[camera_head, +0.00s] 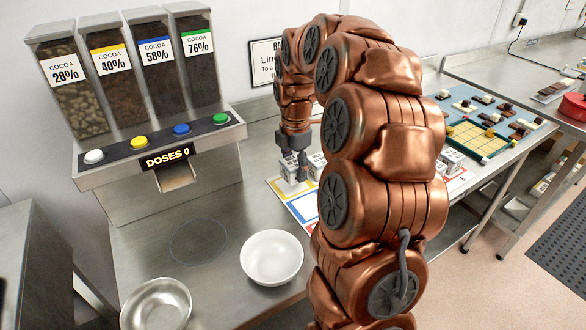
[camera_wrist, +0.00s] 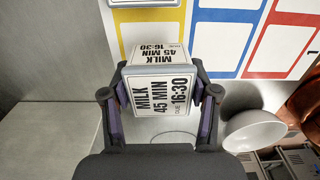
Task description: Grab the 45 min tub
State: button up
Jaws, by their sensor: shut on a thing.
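The 45 min tub (camera_wrist: 162,95) is a small white tub labelled "MILK 45 MIN 16:30". It fills the middle of the wrist view, with its label facing the camera. My gripper (camera_wrist: 160,98) is shut on it, one dark finger on each side. In the head view, my gripper (camera_head: 293,163) is low over the counter, with white tubs around it too small to read. I cannot tell whether the held tub is clear of the surface.
A sheet with coloured frames (camera_wrist: 230,40) lies by the held tub. Another tub's edge (camera_wrist: 145,2) shows at the top of the wrist view. A white bowl (camera_head: 271,257), a metal bowl (camera_head: 156,303) and the cocoa dispenser (camera_head: 165,165) stand left of my arm. Moulds (camera_head: 480,138) lie right.

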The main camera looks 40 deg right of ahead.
jog(key=s+a+b, duration=0.1)
jog(key=s, duration=0.3)
jog(key=s+a+r+b, duration=0.1)
jog(key=s, duration=0.4)
jog(key=s+a+b, duration=0.1)
jog(key=s, duration=0.4)
jog(key=shift+a+r, duration=0.15)
jog(key=shift+a, duration=0.1)
jog(key=shift+s+r, duration=0.1)
jog(key=shift+r, duration=0.3)
notch_tip(320, 180, up, 6)
jog(key=p, duration=0.3)
jog(key=shift+r, duration=0.15)
jog(key=shift+s+a, duration=0.1)
jog(key=shift+a, duration=0.05)
